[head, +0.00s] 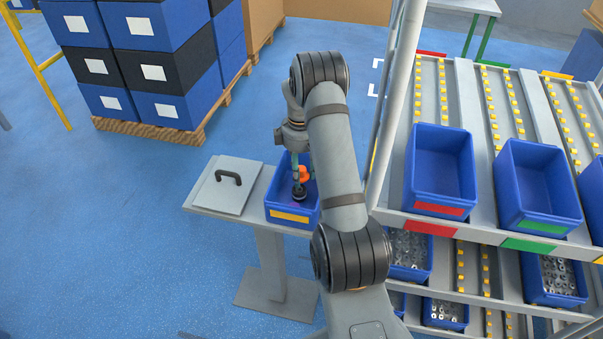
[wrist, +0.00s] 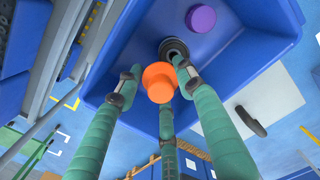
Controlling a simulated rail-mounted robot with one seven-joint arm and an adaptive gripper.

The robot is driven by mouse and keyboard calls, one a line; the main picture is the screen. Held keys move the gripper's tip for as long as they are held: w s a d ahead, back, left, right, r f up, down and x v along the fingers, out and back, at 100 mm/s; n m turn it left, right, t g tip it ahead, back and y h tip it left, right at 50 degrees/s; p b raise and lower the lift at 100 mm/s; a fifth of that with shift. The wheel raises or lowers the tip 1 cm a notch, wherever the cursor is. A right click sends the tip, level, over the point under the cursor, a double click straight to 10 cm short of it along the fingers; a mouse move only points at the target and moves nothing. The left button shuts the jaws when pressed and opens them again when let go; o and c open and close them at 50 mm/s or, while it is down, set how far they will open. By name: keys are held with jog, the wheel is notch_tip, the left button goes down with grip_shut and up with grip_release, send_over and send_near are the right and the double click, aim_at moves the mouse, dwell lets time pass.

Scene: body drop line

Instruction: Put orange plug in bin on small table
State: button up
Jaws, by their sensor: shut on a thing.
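The orange plug (head: 304,174) is between the green fingers of my gripper (head: 299,180), over the blue bin (head: 281,197) on the small table (head: 252,215). In the wrist view the round face of the orange plug (wrist: 158,80) shows between the three fingers of my gripper (wrist: 160,85), which is shut on it. The bin (wrist: 268,25) lies behind it. How far the plug is above the bin floor cannot be told. A black round part (wrist: 173,48) and a purple round part (wrist: 201,18) are in the bin.
A grey panel with a black handle (head: 229,178) lies left of the bin on the small table. A rack with blue bins (head: 440,172) and a grey post (head: 396,105) stand to the right. Stacked blue and black crates (head: 155,70) stand on a pallet behind.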

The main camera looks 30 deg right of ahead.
jog(key=shift+f, duration=0.2)
jog(key=shift+f, duration=0.2)
jog(key=o, duration=0.8)
jog(key=shift+o, duration=0.6)
jog(key=shift+r, duration=0.1)
